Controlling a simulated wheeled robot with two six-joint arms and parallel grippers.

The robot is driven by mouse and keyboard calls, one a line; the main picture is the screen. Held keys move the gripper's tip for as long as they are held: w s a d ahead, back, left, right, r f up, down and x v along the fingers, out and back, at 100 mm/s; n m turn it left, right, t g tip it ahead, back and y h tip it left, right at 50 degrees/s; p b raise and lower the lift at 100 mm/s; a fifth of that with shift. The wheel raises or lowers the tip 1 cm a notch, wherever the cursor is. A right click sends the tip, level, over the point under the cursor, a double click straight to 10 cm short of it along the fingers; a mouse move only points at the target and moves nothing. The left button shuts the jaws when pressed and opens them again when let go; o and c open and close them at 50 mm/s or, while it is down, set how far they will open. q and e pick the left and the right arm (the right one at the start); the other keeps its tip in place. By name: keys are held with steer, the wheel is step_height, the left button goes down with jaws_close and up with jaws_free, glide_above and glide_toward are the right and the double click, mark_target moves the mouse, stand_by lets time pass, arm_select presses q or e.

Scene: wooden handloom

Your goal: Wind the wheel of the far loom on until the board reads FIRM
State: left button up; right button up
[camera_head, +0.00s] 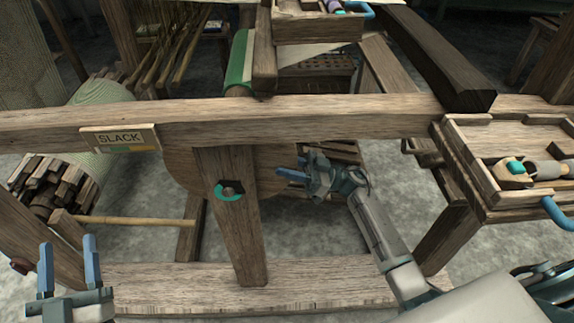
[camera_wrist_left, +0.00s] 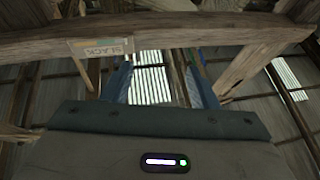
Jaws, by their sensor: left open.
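The board (camera_head: 119,138) on the loom's front beam reads SLACK; it also shows in the left wrist view (camera_wrist_left: 101,47). A round wooden disc that looks like the wheel (camera_head: 183,170) sits behind the upright post, which hides its middle. A teal ring around a dark hub (camera_head: 229,190) is on the post's front. My right gripper (camera_head: 285,174) is beside the disc's right side, right of the post; I cannot tell whether it touches it. My left gripper (camera_head: 68,260) is open and empty at lower left, below the board; its fingers show in the left wrist view (camera_wrist_left: 160,85).
A wooden tray (camera_head: 460,165) with tools and a blue handle stands at right. A slatted wooden roller (camera_head: 55,185) is at left. The front beam (camera_head: 300,118) and lower rail (camera_head: 190,287) cross the view. Bare floor shows between the posts.

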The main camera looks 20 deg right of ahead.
mark_target(288, 154)
jaws_close()
